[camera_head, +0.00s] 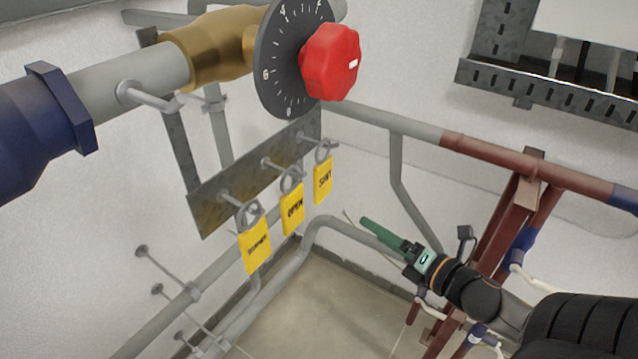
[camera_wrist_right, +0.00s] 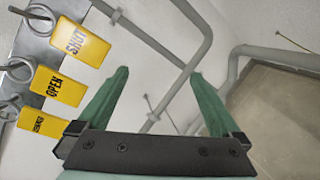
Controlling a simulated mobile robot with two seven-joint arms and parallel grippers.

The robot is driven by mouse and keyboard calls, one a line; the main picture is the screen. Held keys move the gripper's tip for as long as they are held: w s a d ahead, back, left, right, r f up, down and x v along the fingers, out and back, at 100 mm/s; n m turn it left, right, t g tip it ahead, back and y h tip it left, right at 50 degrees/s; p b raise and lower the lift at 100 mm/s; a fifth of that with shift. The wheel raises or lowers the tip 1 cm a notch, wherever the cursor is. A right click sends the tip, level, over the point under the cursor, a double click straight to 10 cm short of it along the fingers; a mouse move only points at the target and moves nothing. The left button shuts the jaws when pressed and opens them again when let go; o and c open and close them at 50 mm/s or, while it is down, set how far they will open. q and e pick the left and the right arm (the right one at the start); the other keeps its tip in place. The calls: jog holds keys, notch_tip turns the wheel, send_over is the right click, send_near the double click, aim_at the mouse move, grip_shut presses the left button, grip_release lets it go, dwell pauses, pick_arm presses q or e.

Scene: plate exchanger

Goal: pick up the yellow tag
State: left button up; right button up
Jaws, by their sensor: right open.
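Three yellow tags hang by grey rings from pegs on a metal plate. The SHUT tag (camera_head: 322,181) is at the right, the OPEN tag (camera_head: 292,209) in the middle, and a third tag (camera_head: 254,246) with unclear lettering at the left. In the right wrist view the SHUT tag (camera_wrist_right: 80,42), the OPEN tag (camera_wrist_right: 57,86) and the third tag (camera_wrist_right: 40,122) show at the left, outside my fingers. My right gripper (camera_head: 367,226) has green fingers, is open and empty, and is to the right of and below the SHUT tag, apart from it. My left gripper is not in view.
A red valve knob (camera_head: 331,62) with a numbered dial (camera_head: 284,60) is above the tags. The peg plate (camera_head: 225,198) is fixed near the wall. Grey pipes (camera_head: 290,262) run below the tags. A red-brown frame (camera_head: 511,205) stands beside my right arm.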

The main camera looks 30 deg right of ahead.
aim_at(325, 180)
jog(key=w+a+r+n+y, duration=0.1)
jog(key=a+r+n+y, duration=0.15)
jog(key=r+n, duration=0.35)
jog(key=w+a+r+n+y, duration=0.1)
jog(key=r+n+y, duration=0.25)
jog(key=n, duration=0.55)
jog(key=shift+h, duration=0.5)
jog(key=shift+r+b+x, duration=0.25)
jog(key=shift+b+x, duration=0.1)
jog(key=shift+x, duration=1.3)
jog(key=shift+r+b+x, duration=0.2)
jog(key=shift+b+x, duration=0.1)
jog(key=shift+x, duration=1.35)
jog(key=shift+r+x, duration=0.15)
jog(key=shift+x, duration=0.7)
jog(key=shift+r+x, duration=0.1)
jog(key=shift+x, duration=0.75)
jog(key=shift+w+a+f+m+p, duration=0.15)
jog(key=shift+w+a+m+p, duration=0.15)
jog(key=shift+w+a, duration=0.4)
jog(key=shift+w+d, duration=0.1)
jog(key=shift+d, duration=0.05)
jog(key=c, duration=1.4)
jog(key=shift+c, duration=0.2)
jog(key=shift+r, duration=0.2)
